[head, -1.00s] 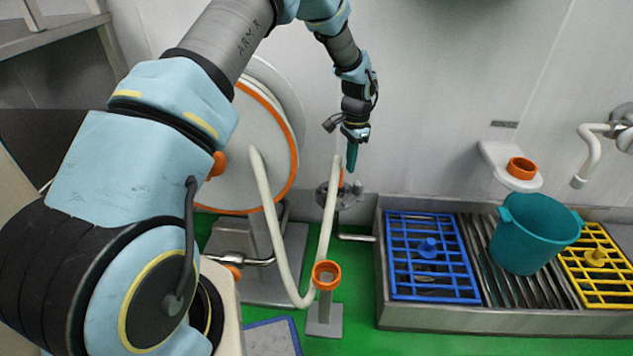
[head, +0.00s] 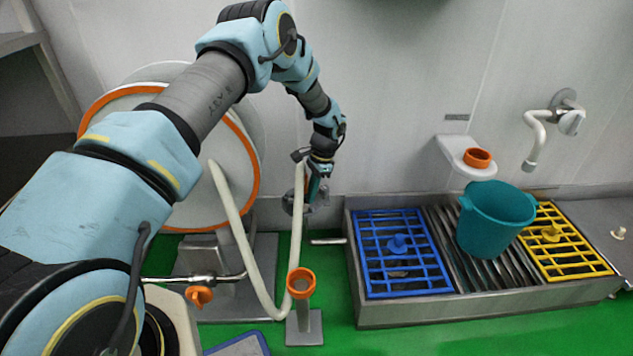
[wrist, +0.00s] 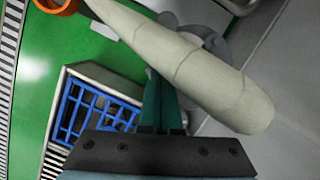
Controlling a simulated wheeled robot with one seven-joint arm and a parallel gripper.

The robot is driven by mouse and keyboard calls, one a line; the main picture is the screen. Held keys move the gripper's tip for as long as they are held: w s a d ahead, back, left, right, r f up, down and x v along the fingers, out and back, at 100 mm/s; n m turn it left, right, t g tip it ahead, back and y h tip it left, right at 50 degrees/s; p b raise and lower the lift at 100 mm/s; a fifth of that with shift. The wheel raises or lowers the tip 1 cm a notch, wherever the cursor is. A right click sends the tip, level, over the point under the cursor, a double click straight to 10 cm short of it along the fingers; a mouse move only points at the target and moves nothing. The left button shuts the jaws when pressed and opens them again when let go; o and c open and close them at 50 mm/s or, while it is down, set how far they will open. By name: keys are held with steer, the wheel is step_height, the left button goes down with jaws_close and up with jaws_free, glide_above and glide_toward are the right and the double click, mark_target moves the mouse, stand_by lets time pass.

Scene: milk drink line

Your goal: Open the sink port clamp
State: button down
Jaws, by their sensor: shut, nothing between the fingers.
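The metal port with its clamp (head: 290,203) sits low by the wall, left of the sink. It is partly hidden behind the cream hose and my gripper, and I cannot tell whether the clamp is open or shut. In the wrist view a grey rounded fitting (wrist: 215,42) shows partly behind the hose. My gripper (head: 315,194) points down at the port, very close to it; contact cannot be made out. Its teal fingers are together and empty, and in the wrist view (wrist: 158,98) they reach in beneath the hose.
The cream hose (head: 240,235) loops from the reel (head: 235,160) and rises in front of the port. An orange-ringed stand (head: 301,283) is in front. The sink trough (head: 480,308) to the right has blue and yellow grates and a teal bucket (head: 492,222).

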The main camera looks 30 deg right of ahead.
mark_target(292, 202)
steer(key=shift+w+a+r, duration=0.1)
steer(key=shift+a+r, duration=0.05)
steer(key=shift+a, duration=0.65)
steer(key=shift+a+r, duration=0.1)
steer(key=shift+a, duration=0.7)
steer(key=shift+a+r+m+p, duration=0.25)
steer(key=shift+a+m+p, duration=0.35)
steer(key=shift+m+p, duration=0.3)
steer(key=shift+s+a+f+m+t+p, duration=0.1)
steer(key=shift+s+a+m+t+p, duration=0.1)
steer(key=shift+a+m+t+p, duration=0.6)
steer(key=shift+f+m, duration=0.15)
steer(key=shift+m, duration=0.35)
